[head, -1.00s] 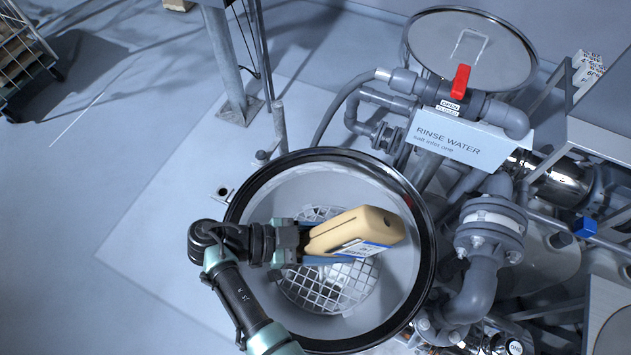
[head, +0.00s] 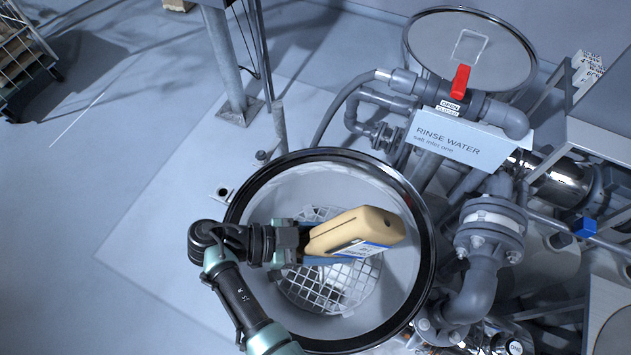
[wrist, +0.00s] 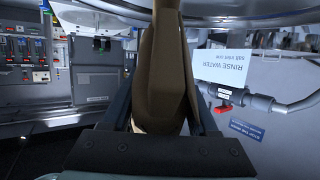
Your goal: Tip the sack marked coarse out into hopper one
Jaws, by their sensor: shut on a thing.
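A tan sack (head: 355,232) with a white and blue label is held over the open round hopper (head: 413,270), above the white grate (head: 330,288) inside it. I cannot read the label, so whether it says coarse cannot be told. My gripper (head: 305,243) is shut on the sack's left end. The sack lies roughly level across the opening, its far end pointing right. In the wrist view the sack (wrist: 165,75) stands between the two dark fingers. No salt is seen pouring out. Part of the grate is hidden behind the sack and my arm.
A sign reading "RINSE WATER salt inlet one" (head: 455,140) and a red valve handle (head: 460,82) stand behind the hopper. A round lid (head: 500,45) is raised at the back. Grey pipes (head: 485,255) crowd the right side.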

